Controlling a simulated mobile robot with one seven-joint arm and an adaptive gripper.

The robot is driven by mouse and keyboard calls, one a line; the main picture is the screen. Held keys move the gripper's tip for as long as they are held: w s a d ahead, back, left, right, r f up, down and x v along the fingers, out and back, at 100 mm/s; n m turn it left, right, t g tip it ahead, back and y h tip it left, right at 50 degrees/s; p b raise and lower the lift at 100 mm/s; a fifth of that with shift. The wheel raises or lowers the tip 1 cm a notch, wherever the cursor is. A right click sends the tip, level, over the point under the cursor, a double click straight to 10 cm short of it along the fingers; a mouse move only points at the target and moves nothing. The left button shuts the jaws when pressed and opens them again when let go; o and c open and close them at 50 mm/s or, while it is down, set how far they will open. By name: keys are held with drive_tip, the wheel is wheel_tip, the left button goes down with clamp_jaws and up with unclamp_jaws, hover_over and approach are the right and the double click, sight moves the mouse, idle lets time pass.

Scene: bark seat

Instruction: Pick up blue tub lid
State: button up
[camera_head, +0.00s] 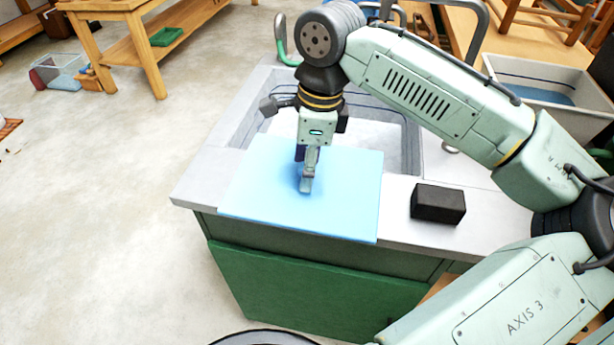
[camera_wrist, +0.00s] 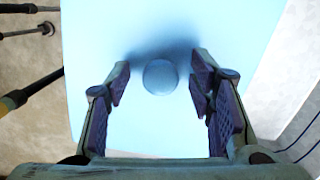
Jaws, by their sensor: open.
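The blue tub lid (camera_head: 345,205) is a flat light-blue sheet lying on the counter at the front edge of the sink, partly over the basin. In the wrist view the lid (camera_wrist: 240,25) fills most of the picture, with a round blue knob (camera_wrist: 160,76) on it. My gripper (camera_head: 307,185) points down over the middle of the lid. In the wrist view my gripper (camera_wrist: 160,85) is open, with one finger on each side of the knob. The knob is hidden behind the fingers in the head view. I cannot tell whether the fingers touch the lid.
A black block (camera_head: 438,203) sits on the counter (camera_head: 400,233) right of the lid. The sink basin (camera_head: 405,140) lies behind it, with a curved tap nearby. A grey tub (camera_head: 545,85) stands on a wooden table at the back right.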

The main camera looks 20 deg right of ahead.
drive_tip(key=shift+f, duration=0.3)
drive_tip(key=shift+c, duration=0.5)
clamp_jaws()
